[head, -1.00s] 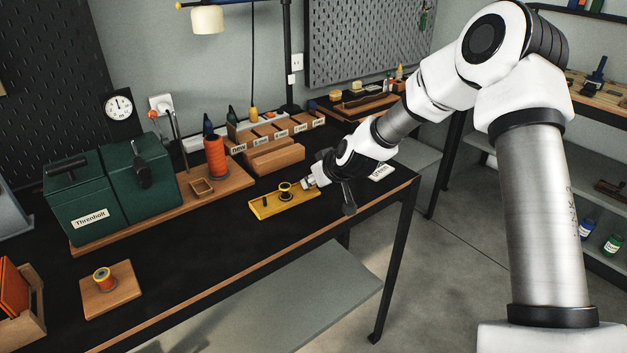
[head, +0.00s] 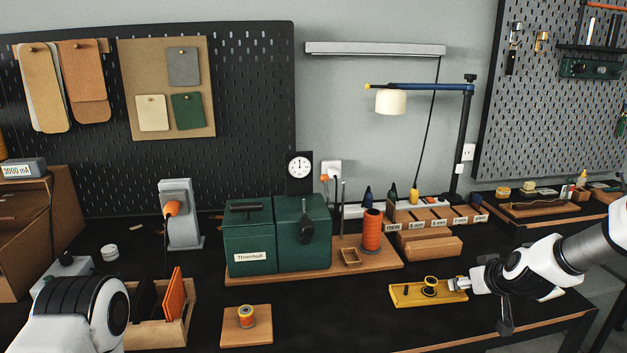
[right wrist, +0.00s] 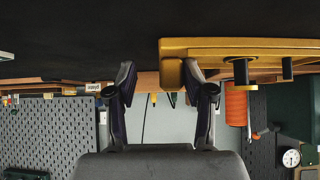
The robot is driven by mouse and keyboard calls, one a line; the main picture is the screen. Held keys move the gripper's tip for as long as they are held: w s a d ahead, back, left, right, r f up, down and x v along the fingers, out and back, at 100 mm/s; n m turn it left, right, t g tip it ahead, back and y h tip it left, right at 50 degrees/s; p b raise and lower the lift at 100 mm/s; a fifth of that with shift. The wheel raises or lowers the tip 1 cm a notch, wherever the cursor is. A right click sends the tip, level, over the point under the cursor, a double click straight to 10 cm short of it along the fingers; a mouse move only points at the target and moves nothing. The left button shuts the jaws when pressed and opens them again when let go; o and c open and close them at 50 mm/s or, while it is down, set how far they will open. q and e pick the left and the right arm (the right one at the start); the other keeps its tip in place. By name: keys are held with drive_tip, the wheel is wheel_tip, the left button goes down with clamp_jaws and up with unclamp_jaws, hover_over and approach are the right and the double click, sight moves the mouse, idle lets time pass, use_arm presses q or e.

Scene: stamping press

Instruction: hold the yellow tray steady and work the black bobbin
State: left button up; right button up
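The yellow tray (head: 408,298) lies on the black bench top, right of centre in the head view. The black bobbin (head: 430,291) stands upright on it, with a small dark peg to its left. My right gripper (head: 463,285) is at the tray's right end. In the right wrist view, which looks upside down, the tray (right wrist: 220,47) reaches between the open fingers (right wrist: 160,90). Its end is close to one finger, with a clear gap to the other. The bobbin (right wrist: 240,72) shows beyond that finger. My left arm is at lower left in the head view; its gripper is not visible.
A wooden block (head: 240,332) with an orange-yellow spool stands left of the tray. Behind are a green machine (head: 275,232), a tall orange spool (head: 372,230) and labelled wooden bins (head: 435,217). Open black bench lies between block and tray. The front edge is close below the tray.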

drive_tip(key=shift+s+r, duration=0.3)
drive_tip(key=shift+r, duration=0.1)
drive_tip(key=v, duration=1.1)
